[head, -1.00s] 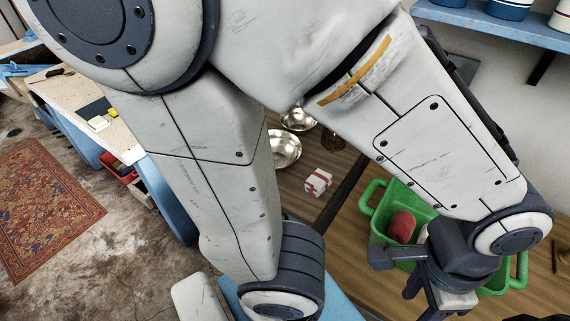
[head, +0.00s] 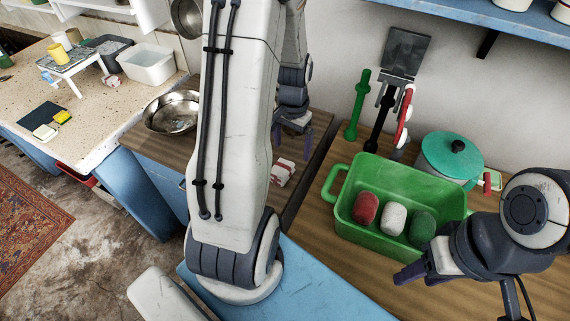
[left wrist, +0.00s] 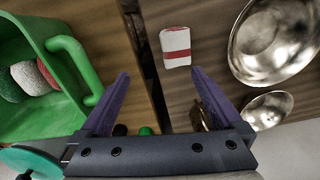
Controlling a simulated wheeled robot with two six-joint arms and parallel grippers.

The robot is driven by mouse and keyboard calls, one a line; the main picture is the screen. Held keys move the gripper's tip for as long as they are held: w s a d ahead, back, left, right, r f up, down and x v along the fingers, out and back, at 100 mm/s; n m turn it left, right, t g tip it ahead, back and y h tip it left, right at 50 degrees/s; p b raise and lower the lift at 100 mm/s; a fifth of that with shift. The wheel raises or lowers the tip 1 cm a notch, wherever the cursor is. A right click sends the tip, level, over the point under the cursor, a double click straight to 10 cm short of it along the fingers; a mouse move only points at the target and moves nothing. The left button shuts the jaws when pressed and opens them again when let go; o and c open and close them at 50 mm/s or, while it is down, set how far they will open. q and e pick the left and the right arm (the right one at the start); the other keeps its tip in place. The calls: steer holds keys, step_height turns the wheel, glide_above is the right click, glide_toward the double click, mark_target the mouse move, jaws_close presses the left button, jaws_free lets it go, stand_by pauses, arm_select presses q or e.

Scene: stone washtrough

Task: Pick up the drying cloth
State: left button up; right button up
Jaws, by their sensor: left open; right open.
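The drying cloth (head: 283,172) is a small folded white cloth with red stripes, lying on the brown wooden top near a dark gap. It also shows in the left wrist view (left wrist: 176,46), just beyond the fingertips and a little right of centre. My left gripper (head: 293,140) is open and empty, above and behind the cloth in the head view. Its purple fingers frame a gap in the left wrist view (left wrist: 160,74); the cloth is not between them. My right gripper (head: 408,268) is open and empty beside the front of the green tub.
A green tub (head: 349,222) with red, white and green rolls stands right of the gap. A metal bowl (head: 172,112) is to the left; a smaller one (left wrist: 267,110) shows in the wrist view. A teal-lidded pot (head: 450,158) stands behind the tub.

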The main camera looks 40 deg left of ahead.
arm_select(q)
steer(key=a, duration=0.1)
steer(key=a+f, duration=0.1)
steer(key=s+a, duration=0.1)
steer(key=shift+a+f+n, duration=0.25)
steer(key=shift+f+n, duration=0.05)
glide_above(281, 167)
steer(key=f, duration=0.4)
steer(key=shift+s+a+f, duration=0.1)
steer(key=shift+a+f, duration=0.15)
steer(key=shift+f, duration=0.1)
steer(key=shift+w+d+f+p, duration=0.15)
steer(key=shift+f+p, duration=0.3)
steer(key=shift+f, duration=1)
steer(key=shift+w+d+f+p, duration=0.1)
steer(key=shift+f+p, duration=0.3)
steer(key=shift+f, duration=1)
steer(key=shift+c, duration=0.3)
steer(key=c, duration=1.2)
steer(key=shift+r, duration=0.1)
